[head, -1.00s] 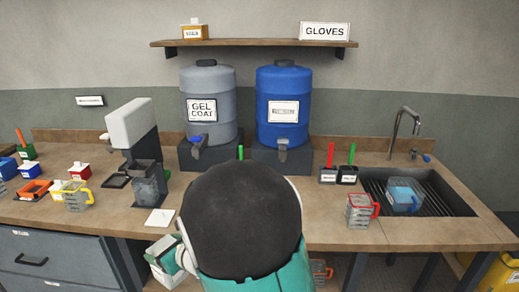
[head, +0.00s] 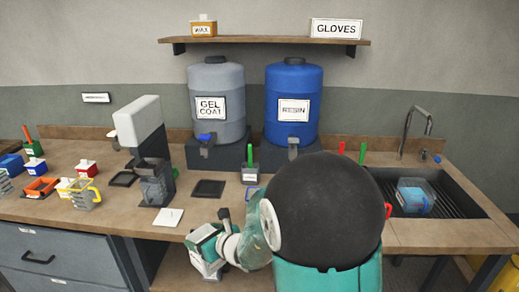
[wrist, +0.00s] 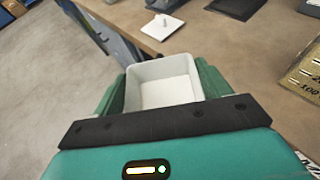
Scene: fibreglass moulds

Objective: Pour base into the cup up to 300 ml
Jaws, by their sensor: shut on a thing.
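My gripper (head: 207,250) is low in front of the bench edge in the head view. It is shut on a white square cup (wrist: 163,82). In the wrist view the cup sits upright between the green fingers, open at the top, with a bare white inside. The blue barrel labelled RESIN (head: 292,105) and the grey barrel labelled GEL COAT (head: 217,103) stand on dark blocks at the back of the bench. Each has a tap at its foot. I see no label reading "base". My arm covers part of the bench at right.
A grey dispenser with a white top (head: 138,122) stands left of the barrels. A graduated container (wrist: 304,78) is close at right. The sink (head: 450,200) holds a clear tub.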

